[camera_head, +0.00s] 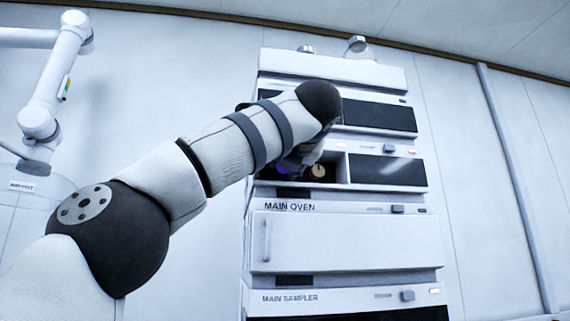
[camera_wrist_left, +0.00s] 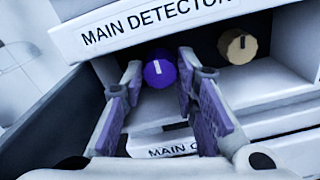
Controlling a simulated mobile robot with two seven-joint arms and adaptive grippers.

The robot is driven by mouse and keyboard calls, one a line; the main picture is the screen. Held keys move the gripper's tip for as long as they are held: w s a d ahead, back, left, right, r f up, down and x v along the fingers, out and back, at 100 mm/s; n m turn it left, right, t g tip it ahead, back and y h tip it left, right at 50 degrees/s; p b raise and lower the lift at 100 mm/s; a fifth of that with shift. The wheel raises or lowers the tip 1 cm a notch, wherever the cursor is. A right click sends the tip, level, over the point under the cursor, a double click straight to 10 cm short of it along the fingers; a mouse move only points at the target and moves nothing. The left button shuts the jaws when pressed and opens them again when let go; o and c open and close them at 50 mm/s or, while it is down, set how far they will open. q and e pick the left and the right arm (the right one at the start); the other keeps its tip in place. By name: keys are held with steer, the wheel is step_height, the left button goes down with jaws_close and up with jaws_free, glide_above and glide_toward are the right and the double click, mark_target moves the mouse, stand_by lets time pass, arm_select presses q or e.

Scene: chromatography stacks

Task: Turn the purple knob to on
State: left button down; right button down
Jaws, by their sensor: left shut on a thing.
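The purple knob (camera_wrist_left: 160,71) sits in an open bay under the MAIN DETECTOR label in the left wrist view. Its white mark points nearly straight up. My left gripper (camera_wrist_left: 160,78) has one finger on each side of the knob and is shut on it. In the head view my left arm reaches up to the stack, and the gripper (camera_head: 302,158) is partly hidden behind the wrist. A bit of the purple knob (camera_head: 283,170) shows beside it. My right gripper is in neither view.
A beige knob (camera_wrist_left: 237,46) sits just right of the purple one in the same bay. The MAIN OVEN module (camera_head: 345,241) and the MAIN SAMPLER module (camera_head: 330,296) lie below. A white jointed arm (camera_head: 48,90) stands at the far left.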

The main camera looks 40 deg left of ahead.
arm_select(q)
steer(key=shift+m, duration=0.4)
steer(key=c, duration=1.3)
jaws_free()
steer(key=v, duration=1.2)
